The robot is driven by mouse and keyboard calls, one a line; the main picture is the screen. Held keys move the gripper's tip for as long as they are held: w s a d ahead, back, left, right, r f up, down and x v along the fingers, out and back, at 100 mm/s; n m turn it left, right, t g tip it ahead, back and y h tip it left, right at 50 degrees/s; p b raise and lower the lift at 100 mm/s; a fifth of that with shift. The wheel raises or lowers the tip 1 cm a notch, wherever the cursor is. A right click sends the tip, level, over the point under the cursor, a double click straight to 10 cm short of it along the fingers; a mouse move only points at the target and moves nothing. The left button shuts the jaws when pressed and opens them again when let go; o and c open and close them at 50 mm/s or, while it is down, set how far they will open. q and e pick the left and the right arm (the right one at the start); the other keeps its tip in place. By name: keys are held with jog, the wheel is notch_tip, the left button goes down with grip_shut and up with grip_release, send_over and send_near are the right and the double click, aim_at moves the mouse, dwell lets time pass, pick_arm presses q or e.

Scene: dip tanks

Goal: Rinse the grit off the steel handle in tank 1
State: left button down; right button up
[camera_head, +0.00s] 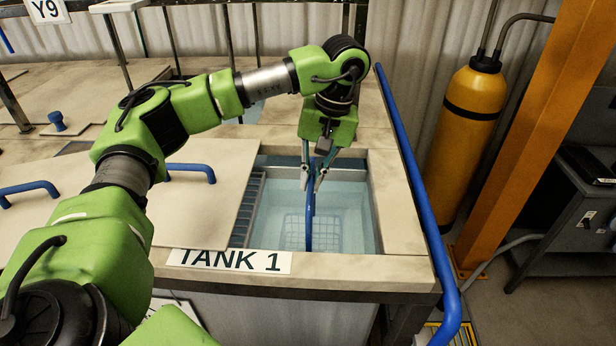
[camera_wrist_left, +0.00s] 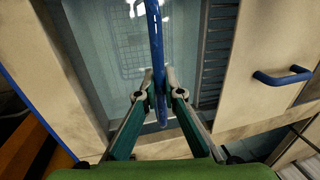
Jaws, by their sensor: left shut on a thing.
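A slim blue, slightly bent bar (camera_head: 309,228) hangs upright over the open tank 1, and it also shows in the wrist view (camera_wrist_left: 154,35). It is the only handle held; its colour is blue, and no grit can be made out. My left gripper (camera_head: 315,180) is shut on it above the opening, with its fingers (camera_wrist_left: 161,92) either side of the bar. I cannot tell whether the bar's lower end is under the water. Tank 1 (camera_head: 408,222) holds clear, pale blue water (camera_head: 345,215). My right gripper is not in view.
A wire basket (camera_head: 292,235) lies in the tank. A pale lid (camera_head: 205,208) with a blue handle is left of the opening. A blue rail (camera_head: 415,185) runs along the right edge. A yellow cylinder (camera_head: 470,115) and an orange post (camera_head: 535,130) stand to the right.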

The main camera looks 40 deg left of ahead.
pick_arm(q)
jog(key=shift+r, duration=0.1)
jog(key=s+a+p+v, duration=0.1)
jog(key=a+p+v, duration=0.1)
jog(key=p+v, duration=0.4)
jog(key=s+a+r+p+v, duration=0.1)
jog(key=p+v, duration=0.4)
jog(key=v, duration=1)
jog(key=shift+a+r+p, duration=0.2)
jog(key=shift+a+p, duration=0.15)
jog(key=shift+s, duration=0.1)
